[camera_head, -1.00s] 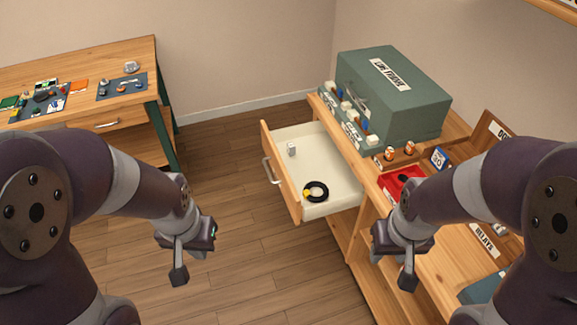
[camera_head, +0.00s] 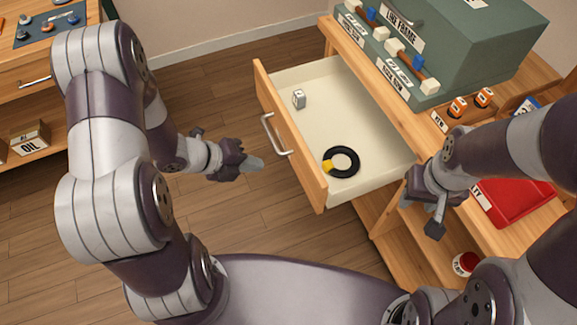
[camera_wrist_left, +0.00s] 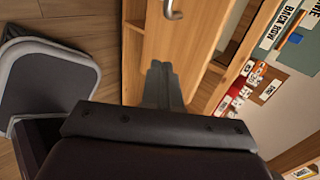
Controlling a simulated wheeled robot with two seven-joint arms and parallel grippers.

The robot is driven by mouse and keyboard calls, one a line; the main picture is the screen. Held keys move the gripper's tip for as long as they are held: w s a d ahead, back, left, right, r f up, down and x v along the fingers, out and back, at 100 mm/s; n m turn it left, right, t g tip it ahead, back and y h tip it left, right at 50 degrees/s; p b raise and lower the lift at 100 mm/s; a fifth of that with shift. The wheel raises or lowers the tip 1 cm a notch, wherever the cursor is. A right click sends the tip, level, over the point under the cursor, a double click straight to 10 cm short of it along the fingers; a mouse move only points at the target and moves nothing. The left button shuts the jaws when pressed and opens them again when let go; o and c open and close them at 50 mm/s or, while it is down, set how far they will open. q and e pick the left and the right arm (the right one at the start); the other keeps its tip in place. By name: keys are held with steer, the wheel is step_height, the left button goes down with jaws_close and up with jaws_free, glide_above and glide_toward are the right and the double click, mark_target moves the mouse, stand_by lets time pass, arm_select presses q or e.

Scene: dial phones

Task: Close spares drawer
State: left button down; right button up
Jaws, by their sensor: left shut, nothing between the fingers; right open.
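The spares drawer (camera_head: 325,117) stands pulled out from the wooden bench in the head view. It holds a small grey-white block (camera_head: 299,98) and a black ring with a yellow part (camera_head: 342,162). Its wooden front carries a metal handle (camera_head: 273,135), which also shows at the top of the left wrist view (camera_wrist_left: 173,9). My left gripper (camera_head: 256,164) is shut and empty, a short way left of the drawer front and apart from it. My right gripper (camera_head: 437,215) is open and empty by the bench, right of the drawer.
A green-grey line frame box (camera_head: 480,45) stands on the bench behind the drawer. A red tray (camera_head: 515,200) lies right of my right gripper. Another table with a drawer (camera_head: 30,75) is at the far left. The floor (camera_head: 240,110) left of the drawer is clear.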

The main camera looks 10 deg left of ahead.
mark_target(299, 163)
arm_select(q)
steer(key=x, duration=0.3)
steer(key=r+b+x, duration=0.1)
steer(key=x, duration=0.2)
steer(key=w+d+x, duration=0.1)
steer(key=x, duration=0.2)
steer(key=shift+r, duration=0.1)
steer(key=shift+w+d, duration=0.35)
steer(key=shift+d, duration=0.15)
arm_select(e)
steer(key=shift+w+f, duration=0.1)
steer(key=shift+f, duration=0.9)
arm_select(q)
steer(key=shift+d, duration=0.1)
steer(key=w+d, duration=0.7)
steer(key=d, duration=0.3)
steer(key=w+d, duration=0.7)
steer(key=d, duration=0.4)
steer(key=shift+w+d, duration=0.25)
steer(key=shift+w, duration=0.1)
arm_select(e)
steer(key=shift+w+d+r, duration=0.3)
steer(key=shift+w+d, duration=0.3)
steer(key=shift+d, duration=0.25)
